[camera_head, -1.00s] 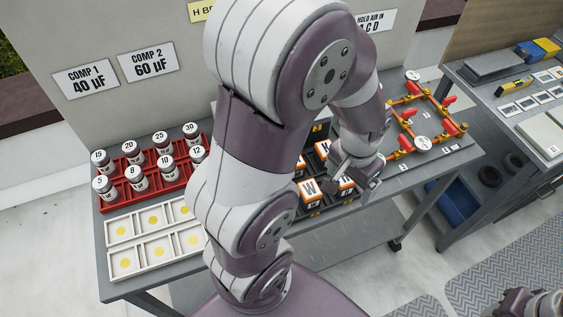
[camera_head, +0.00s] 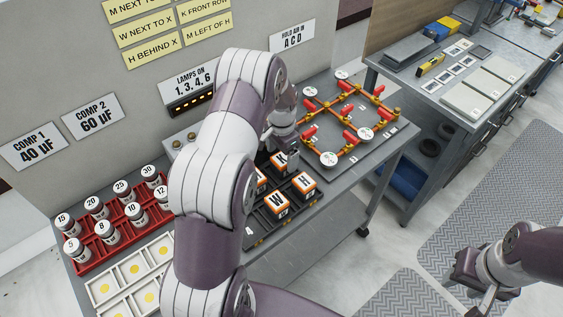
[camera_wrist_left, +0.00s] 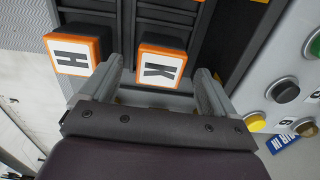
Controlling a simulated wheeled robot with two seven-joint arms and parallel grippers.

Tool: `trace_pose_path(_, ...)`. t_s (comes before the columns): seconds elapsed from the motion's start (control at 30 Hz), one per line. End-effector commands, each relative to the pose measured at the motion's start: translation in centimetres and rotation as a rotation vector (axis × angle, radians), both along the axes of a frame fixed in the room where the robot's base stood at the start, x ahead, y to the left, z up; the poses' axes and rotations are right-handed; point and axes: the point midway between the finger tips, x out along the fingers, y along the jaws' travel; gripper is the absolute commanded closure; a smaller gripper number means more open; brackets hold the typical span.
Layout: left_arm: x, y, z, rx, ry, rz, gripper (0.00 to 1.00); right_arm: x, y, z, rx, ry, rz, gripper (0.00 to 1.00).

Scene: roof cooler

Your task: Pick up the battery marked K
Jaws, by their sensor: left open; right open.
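The battery marked K (camera_head: 281,160) is an orange-rimmed block with a white top, at the back of the dark battery tray (camera_head: 255,236). My left gripper (camera_head: 274,148) is at K, pointing down, with its fingers largely hidden in the head view. In the left wrist view K (camera_wrist_left: 160,67) shows between the two open fingers of the left gripper (camera_wrist_left: 160,80), with gaps at its sides. I cannot tell how deep the fingers reach. My right gripper (camera_head: 482,292) is open and empty at lower right, away from the bench.
Batteries H (camera_head: 304,183) and W (camera_head: 277,203) stand close to K, and another is partly hidden by my arm. A brass pipe frame with red valves (camera_head: 347,138) lies to the right. A red rack of capacitors (camera_head: 95,262) is at left.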

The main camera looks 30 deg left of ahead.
Motion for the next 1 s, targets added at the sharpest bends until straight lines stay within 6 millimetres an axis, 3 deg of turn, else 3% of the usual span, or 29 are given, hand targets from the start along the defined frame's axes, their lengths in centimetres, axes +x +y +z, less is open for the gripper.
trace_pose_path(0.17,-0.1,0.0,-2.2,0.0,0.0,0.0,0.11,0.0,0.0,0.9,0.0,0.0,0.0,0.57)
trace_pose_path(0.37,0.0,0.0,-2.5,0.001,-0.001,0.0,0.11,0.0,0.0,0.8,0.0,0.0,0.0,0.57)
trace_pose_path(0.47,0.0,0.0,-2.5,0.001,-0.001,0.0,0.37,0.0,0.0,0.8,0.0,0.0,0.0,0.57)
trace_pose_path(0.6,0.0,0.0,-2.5,0.0,-0.002,0.0,0.82,0.0,0.0,0.8,0.0,0.0,0.0,0.57)
trace_pose_path(1.0,0.1,0.1,-1.3,0.001,-0.007,0.0,0.82,0.0,0.0,0.3,0.0,0.0,0.0,0.57)
